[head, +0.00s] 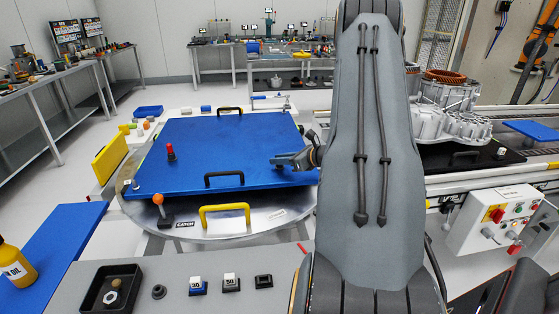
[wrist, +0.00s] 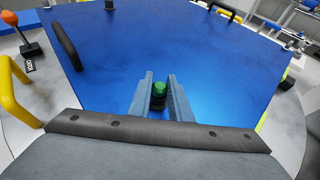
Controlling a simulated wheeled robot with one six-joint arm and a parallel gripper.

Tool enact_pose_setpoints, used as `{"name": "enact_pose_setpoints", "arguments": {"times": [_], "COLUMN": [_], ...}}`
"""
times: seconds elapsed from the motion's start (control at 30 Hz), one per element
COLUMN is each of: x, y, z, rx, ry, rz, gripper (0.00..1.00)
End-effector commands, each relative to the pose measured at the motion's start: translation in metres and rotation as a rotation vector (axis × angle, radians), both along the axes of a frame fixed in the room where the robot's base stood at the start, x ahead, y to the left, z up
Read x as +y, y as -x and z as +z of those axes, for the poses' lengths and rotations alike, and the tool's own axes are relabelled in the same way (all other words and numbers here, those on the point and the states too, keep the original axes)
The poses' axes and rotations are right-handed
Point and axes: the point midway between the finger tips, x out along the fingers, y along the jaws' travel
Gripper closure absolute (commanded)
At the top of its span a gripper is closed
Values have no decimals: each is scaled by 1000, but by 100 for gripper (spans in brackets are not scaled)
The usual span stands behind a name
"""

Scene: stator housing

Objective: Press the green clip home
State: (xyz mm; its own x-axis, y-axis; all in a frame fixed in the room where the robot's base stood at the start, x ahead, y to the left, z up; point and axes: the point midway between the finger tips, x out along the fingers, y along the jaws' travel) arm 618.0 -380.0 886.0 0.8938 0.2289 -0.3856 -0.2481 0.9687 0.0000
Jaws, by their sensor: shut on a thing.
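The green clip (wrist: 159,89) shows in the wrist view as a green rounded top on a dark body, between my two fingers. My gripper (wrist: 160,80) is shut on it, low over the blue plate (wrist: 205,60). I cannot tell whether the clip is fully seated. In the head view my gripper (head: 279,162) is over the right part of the blue plate (head: 215,142), and the clip is not discernible there. A red-topped post (head: 170,152) stands on the plate's left side.
Black handles stand at the plate's front (head: 224,179) and back (head: 230,110). An orange-knobbed lever (head: 160,203) and a yellow handle (head: 225,214) are at the front of the round table. Metal housings (head: 450,115) stand to the right. The plate's middle is clear.

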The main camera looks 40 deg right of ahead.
Motion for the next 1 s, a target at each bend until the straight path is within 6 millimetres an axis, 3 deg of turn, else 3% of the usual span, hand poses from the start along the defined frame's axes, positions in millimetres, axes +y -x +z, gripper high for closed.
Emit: {"name": "enact_pose_setpoints", "arguments": {"times": [0.37,0.4,0.5,0.7,0.8,1.0], "x": [3,3,2,1,1,0], "y": [3,3,3,2,1,1], "z": [-5,-5,-5,-2,-1,0], "rx": [10,10,10,4,2,0], "ry": [-6,-6,-5,-3,-2,-1], "rz": [2,2,1,1,0,1], "gripper": [100,76,61,61,50,50]}}
